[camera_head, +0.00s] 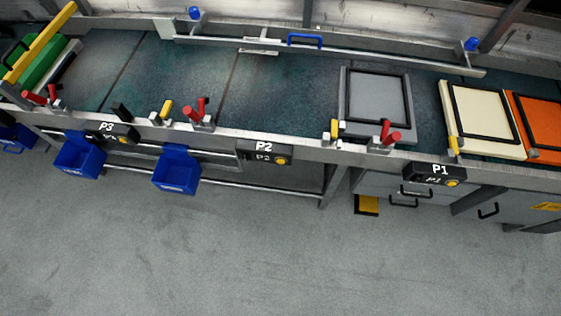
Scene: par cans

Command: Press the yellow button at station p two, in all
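The station P2 box (264,152) is black with a white P2 label, fixed to the front rail of the long bench. Its yellow button (282,161) is small and round, at the lower right of the box. Whether the button is pressed in is too small to tell. Similar boxes marked P3 (113,133) and P1 (435,173) sit to the left and right on the same rail. My gripper is not in this view.
Blue bins (176,171) hang left of P2. A grey panel (376,104), a cream panel (481,119) and an orange panel (540,122) lie on the bench (270,90). Red and yellow clamps (199,114) line its edge. The grey floor (240,255) in front is clear.

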